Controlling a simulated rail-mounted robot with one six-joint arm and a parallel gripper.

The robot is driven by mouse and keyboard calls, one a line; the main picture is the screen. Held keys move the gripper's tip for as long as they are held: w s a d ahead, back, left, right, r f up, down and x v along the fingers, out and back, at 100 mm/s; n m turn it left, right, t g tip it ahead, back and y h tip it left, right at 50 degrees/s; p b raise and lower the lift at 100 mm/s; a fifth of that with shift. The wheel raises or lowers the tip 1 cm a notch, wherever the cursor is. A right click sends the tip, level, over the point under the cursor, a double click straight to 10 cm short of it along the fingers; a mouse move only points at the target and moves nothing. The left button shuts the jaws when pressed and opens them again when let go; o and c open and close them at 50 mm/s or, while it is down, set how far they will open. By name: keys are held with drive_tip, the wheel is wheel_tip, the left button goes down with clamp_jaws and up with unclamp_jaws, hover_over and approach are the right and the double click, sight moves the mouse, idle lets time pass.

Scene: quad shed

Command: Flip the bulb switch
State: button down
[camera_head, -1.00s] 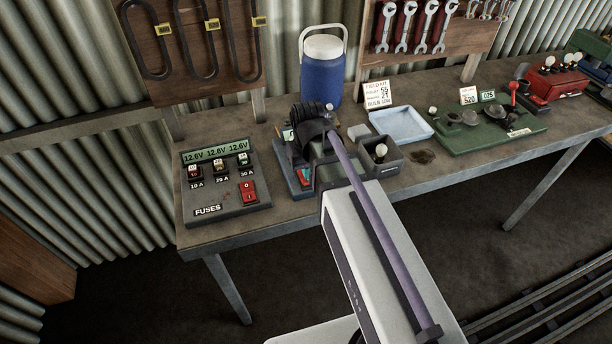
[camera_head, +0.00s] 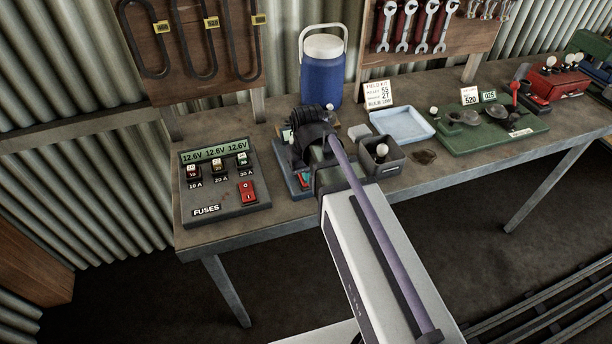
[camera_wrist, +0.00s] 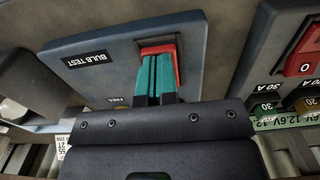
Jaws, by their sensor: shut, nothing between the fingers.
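The bulb test panel (camera_wrist: 100,57) is a blue-grey box labelled "BULB TEST" in the wrist view. Its red rocker switch (camera_wrist: 160,47) sits in a dark frame, partly covered by my fingers. My gripper (camera_wrist: 158,58) has teal fingers pressed together, with the tips over the switch and seemingly touching it. In the head view the blue panel (camera_head: 290,182) stands on the bench, mostly hidden by my arm. The switch is not visible in the head view.
The fuse panel (camera_head: 228,212), with its own red switch (camera_head: 247,191), stands close on the left. A grey bin (camera_head: 392,163) holding a bulb is on the right, with a pale blue tray (camera_head: 402,124) beyond. A blue water jug (camera_head: 322,76) stands behind.

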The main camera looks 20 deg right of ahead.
drive_tip(key=shift+f, duration=0.15)
wheel_tip(320, 180, up, 7)
drive_tip(key=p, duration=0.7)
